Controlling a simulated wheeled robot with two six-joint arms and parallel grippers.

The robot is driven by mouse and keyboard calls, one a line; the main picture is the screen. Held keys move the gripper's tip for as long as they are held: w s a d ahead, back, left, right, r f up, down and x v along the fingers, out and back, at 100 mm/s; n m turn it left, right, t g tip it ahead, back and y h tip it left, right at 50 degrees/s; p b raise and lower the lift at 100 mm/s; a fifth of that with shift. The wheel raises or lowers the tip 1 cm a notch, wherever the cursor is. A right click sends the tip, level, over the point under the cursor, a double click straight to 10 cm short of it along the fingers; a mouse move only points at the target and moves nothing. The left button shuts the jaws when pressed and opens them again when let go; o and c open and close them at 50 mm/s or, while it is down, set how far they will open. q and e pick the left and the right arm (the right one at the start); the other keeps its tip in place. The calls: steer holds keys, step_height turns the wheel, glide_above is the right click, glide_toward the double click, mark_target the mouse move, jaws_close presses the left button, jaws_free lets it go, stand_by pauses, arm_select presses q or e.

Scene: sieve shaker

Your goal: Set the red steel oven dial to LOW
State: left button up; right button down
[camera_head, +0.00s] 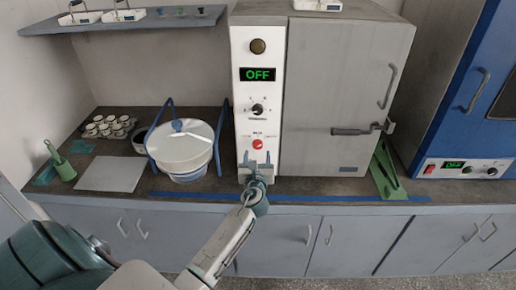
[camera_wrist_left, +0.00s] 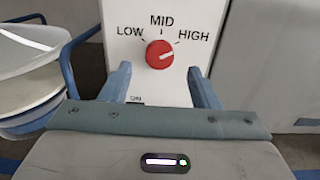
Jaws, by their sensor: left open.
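The red oven dial (camera_head: 257,144) is a round knob low on the white front panel of the steel oven (camera_head: 335,100). In the left wrist view the dial (camera_wrist_left: 160,54) has LOW to its left, MID above it and HIGH to its right. Its pointer is too small to read for certain. My left gripper (camera_head: 254,160) is open, just in front of and slightly below the dial in the head view. In the wrist view its two blue fingers (camera_wrist_left: 160,82) stand apart, left and right below the dial, with nothing between them. My right gripper is not in view.
A black knob (camera_head: 258,109) and a green OFF display (camera_head: 257,74) sit above the dial. A white sieve pan (camera_head: 182,150) with a blue frame stands close on the left. A blue oven (camera_head: 485,110) stands at the right. A green stand (camera_head: 384,176) leans beside the steel oven.

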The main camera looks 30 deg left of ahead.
mark_target(258, 147)
arm_select(q)
steer(key=shift+x, duration=2.05)
steer(key=c, duration=1)
steer(key=shift+o, duration=0.2)
